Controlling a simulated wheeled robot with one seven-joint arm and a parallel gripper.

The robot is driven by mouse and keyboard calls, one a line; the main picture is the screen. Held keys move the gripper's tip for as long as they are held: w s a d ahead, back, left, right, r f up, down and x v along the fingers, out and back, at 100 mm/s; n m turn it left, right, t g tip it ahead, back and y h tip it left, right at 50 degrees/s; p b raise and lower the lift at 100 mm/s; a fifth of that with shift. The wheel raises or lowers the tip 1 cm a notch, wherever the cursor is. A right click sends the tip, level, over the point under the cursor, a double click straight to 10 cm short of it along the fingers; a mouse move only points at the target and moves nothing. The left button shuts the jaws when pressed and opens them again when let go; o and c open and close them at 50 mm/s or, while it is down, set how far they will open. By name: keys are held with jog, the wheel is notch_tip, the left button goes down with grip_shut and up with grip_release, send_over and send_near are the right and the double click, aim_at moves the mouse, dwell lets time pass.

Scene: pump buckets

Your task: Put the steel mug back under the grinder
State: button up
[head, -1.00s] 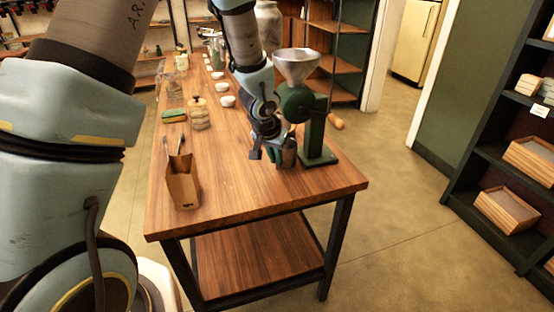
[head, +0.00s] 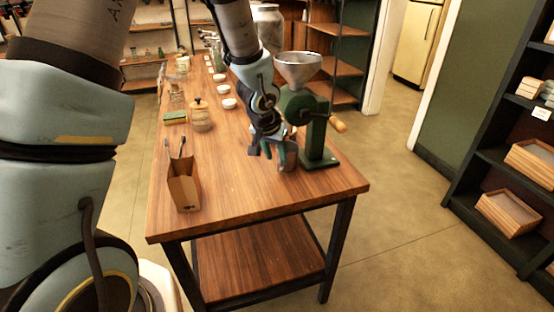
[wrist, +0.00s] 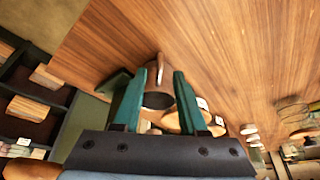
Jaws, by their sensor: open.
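The steel mug (head: 290,155) stands on the wooden table close to the left of the green grinder (head: 316,135); my gripper partly hides it in the head view. In the wrist view the mug (wrist: 158,99) shows a dark round opening and its handle points up the picture. My gripper (head: 272,153) is open at the mug. In the wrist view its two green fingers (wrist: 157,82) stand on either side of the mug; I cannot tell whether they touch it. The grinder has a metal funnel on top and a wooden crank knob at its right.
A cardboard holder (head: 184,190) stands at the table's front left. A stacked jar (head: 200,116), a green sponge (head: 175,118) and several white bowls (head: 228,103) lie farther back. The front middle of the table (head: 250,195) is bare.

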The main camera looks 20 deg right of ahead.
jog(key=p+v, duration=0.2)
jog(key=v, duration=0.7)
jog(key=w+a+r+n+y, duration=0.1)
jog(key=a+n, duration=0.1)
jog(key=a, duration=0.8)
jog(key=w+a+r+n+y, duration=0.1)
jog(key=a+n+y, duration=0.15)
jog(key=a, duration=0.75)
jog(key=s+a+n+g, duration=0.1)
jog(key=s+a+n, duration=0.3)
jog(key=a, duration=0.7)
jog(key=shift+s+r, duration=0.35)
